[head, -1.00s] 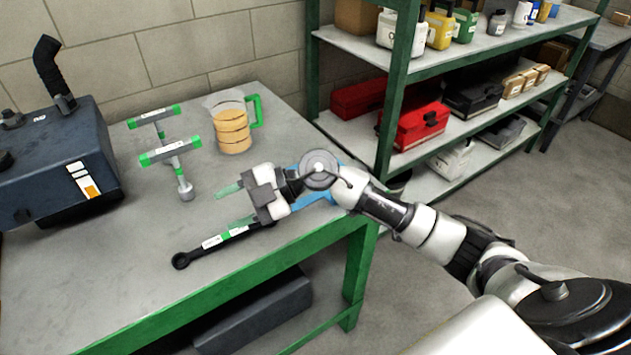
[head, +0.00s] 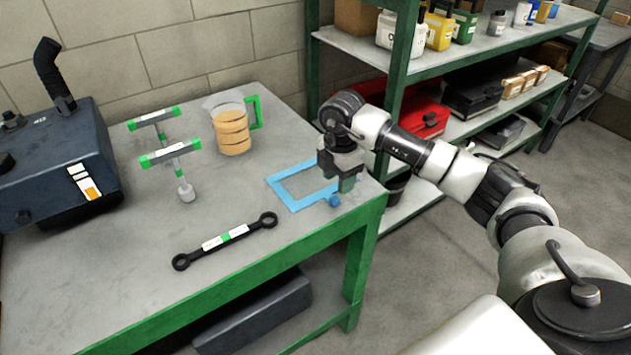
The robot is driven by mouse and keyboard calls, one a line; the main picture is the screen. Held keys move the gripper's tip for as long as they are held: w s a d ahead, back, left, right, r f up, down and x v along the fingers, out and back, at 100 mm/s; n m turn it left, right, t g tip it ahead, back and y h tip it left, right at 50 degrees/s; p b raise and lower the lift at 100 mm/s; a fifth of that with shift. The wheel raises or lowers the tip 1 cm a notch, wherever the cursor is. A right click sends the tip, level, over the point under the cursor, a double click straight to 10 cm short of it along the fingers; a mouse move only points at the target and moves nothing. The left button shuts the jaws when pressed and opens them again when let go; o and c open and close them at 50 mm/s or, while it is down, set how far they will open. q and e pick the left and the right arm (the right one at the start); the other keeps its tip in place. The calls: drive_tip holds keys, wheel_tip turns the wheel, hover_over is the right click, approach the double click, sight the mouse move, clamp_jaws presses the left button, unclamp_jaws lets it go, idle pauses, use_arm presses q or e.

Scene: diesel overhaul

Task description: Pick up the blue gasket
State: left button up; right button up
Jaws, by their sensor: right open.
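The blue gasket (head: 279,190) is a flat rectangular frame lying on the grey bench top (head: 130,260) near its right end. My left gripper is not in view.
A black double-ended wrench (head: 226,238) lies in front of the gasket. A measuring jug (head: 231,128) and T-handled tools (head: 170,152) stand behind and left. A dark engine unit (head: 60,160) fills the left. Green shelving (head: 398,90) stands behind right.

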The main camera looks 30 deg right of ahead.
sight(335, 198)
drive_tip(key=shift+s+a+f+p, duration=0.1)
drive_tip(key=shift+f+p, duration=0.1)
drive_tip(key=shift+f, duration=0.7)
drive_tip(key=shift+w+a+f+p, duration=0.15)
drive_tip(key=shift+f+p, duration=0.1)
drive_tip(key=shift+f, duration=0.6)
drive_tip(key=shift+s+a+f+p, duration=0.1)
drive_tip(key=shift+s+f+p, duration=0.1)
drive_tip(key=shift+f, duration=0.7)
clamp_jaws()
